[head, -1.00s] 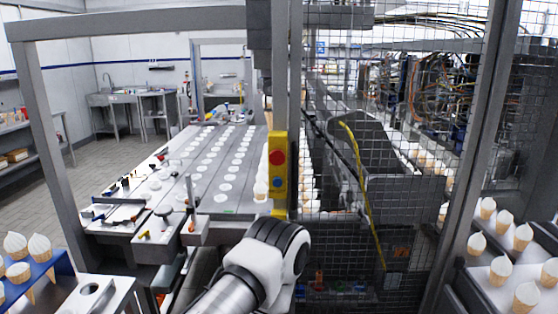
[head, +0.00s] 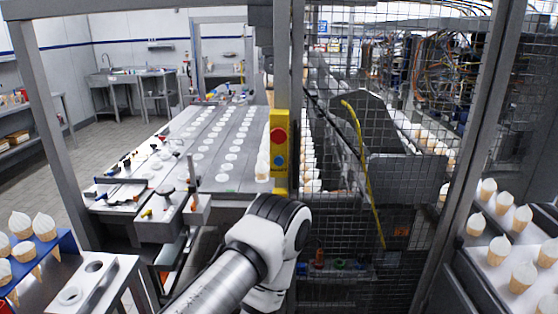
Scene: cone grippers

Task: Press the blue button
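The blue button (head: 279,160) is a small round button low on a yellow control box (head: 280,121). A larger red button (head: 279,136) sits above it on the same box. The box is fixed to a grey upright post in the middle of the head view. A white and grey arm of mine comes up from the bottom centre, its dark joint below the box. No fingertips show, so neither gripper can be seen. The blue button is uncovered.
A long conveyor table (head: 215,150) with rows of white discs runs back left of the post. A wire mesh guard (head: 350,230) stands right of it. A blue cone rack (head: 65,245) is at the lower left, and a tray of cones (head: 490,255) at the right.

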